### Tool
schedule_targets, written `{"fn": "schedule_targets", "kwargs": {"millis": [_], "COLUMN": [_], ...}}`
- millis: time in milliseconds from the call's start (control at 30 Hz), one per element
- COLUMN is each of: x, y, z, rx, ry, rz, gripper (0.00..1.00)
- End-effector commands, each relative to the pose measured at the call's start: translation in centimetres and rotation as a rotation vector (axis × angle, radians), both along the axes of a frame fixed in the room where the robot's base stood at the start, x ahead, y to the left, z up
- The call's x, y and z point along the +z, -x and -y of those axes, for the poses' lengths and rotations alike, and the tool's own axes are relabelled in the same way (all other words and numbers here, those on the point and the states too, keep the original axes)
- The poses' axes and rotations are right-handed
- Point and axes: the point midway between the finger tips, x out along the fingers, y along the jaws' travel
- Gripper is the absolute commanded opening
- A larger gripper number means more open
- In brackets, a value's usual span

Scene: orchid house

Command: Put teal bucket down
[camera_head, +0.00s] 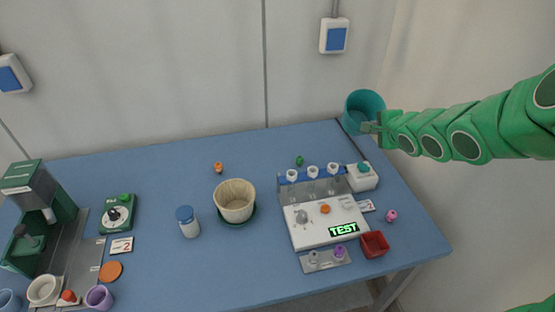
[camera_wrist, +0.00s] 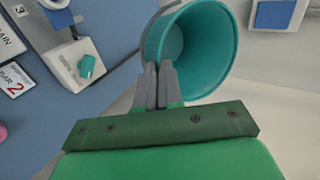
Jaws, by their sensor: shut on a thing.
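The teal bucket (camera_head: 362,105) is at the back right corner of the blue table in the head view. My gripper (camera_head: 371,127) is shut on the bucket's near rim or wall. In the wrist view the bucket (camera_wrist: 196,48) opens toward the camera, tilted in the picture, and looks empty inside. The grey fingers of my gripper (camera_wrist: 158,84) are close together at its edge. The bucket's underside is hidden, so I cannot tell whether it touches the table.
The blue table (camera_head: 160,175) has clear room at its back left. A white device with a teal knob (camera_head: 362,177) stands nearest the bucket. A test console (camera_head: 325,218), a cream pot (camera_head: 235,200) and a blue-capped jar (camera_head: 188,222) stand further off. The wall is close behind.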

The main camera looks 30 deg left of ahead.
Motion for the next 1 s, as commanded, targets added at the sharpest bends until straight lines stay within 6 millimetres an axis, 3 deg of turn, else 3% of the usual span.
{"fn": "schedule_targets", "kwargs": {"millis": [400,1000], "x": [3.3,6.2], "y": [-0.1,0.0], "z": [-0.1,0.0], "rx": [-0.001,0.000], "ry": [0.005,0.020], "rz": [-0.009,-0.037], "gripper": [0.00,0.00]}}
